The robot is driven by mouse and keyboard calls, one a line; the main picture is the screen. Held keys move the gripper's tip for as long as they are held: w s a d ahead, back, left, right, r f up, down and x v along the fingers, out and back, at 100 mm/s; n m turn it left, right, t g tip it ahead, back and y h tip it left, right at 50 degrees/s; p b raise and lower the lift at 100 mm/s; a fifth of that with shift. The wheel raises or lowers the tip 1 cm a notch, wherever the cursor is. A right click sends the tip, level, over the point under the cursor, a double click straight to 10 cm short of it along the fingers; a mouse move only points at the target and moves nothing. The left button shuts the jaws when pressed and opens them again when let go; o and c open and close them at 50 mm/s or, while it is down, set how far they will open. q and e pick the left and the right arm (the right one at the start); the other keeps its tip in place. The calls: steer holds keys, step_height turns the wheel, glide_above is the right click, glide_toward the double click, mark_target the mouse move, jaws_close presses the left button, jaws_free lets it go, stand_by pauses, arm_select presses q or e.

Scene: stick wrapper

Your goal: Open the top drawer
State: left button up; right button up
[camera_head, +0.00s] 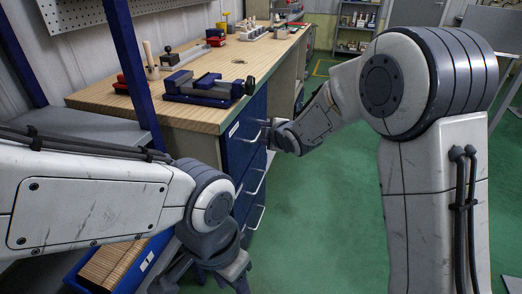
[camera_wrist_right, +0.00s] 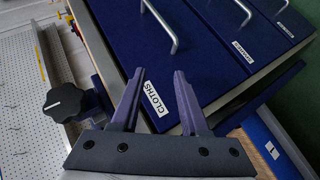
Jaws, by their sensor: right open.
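The top drawer (camera_head: 236,150) is the uppermost blue front under the wooden bench top and looks closed. In the right wrist view its front (camera_wrist_right: 205,65) bears a white CLOTHS label (camera_wrist_right: 155,99) and a silver bar handle (camera_wrist_right: 161,28). My right gripper (camera_head: 278,133) is at the drawer's front near the handle. In the right wrist view its two fingers (camera_wrist_right: 158,75) are apart with nothing between them, and the handle shows beyond the fingertips, not clasped. My left gripper (camera_head: 208,280) hangs low in front of the bench, partly cut off by the bottom edge.
A blue vise (camera_head: 205,88) stands on the bench top (camera_head: 130,105) above the drawers; its dark knob (camera_wrist_right: 63,102) shows in the right wrist view. More drawers with silver handles lie below. A blue bin (camera_head: 130,262) is at lower left. Green floor (camera_head: 320,220) is clear right of the bench.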

steer(key=w+d+f+n+t+y+b, duration=0.2)
steer(key=w+d+f+n+t+b, duration=0.15)
steer(key=w+f+n+b, duration=0.45)
arm_select(q)
step_height(320, 180, down, 10)
steer(key=shift+f, duration=0.15)
arm_select(e)
steer(key=w+a+f, duration=0.1)
steer(key=w, duration=0.2)
steer(key=w+a+m, duration=0.1)
steer(key=w+a, duration=0.1)
steer(key=w, duration=0.1)
steer(key=w+a+f+m, duration=0.1)
steer(key=w, duration=0.3)
steer(key=shift+a+f, duration=0.2)
steer(key=shift+f, duration=0.1)
jaws_close()
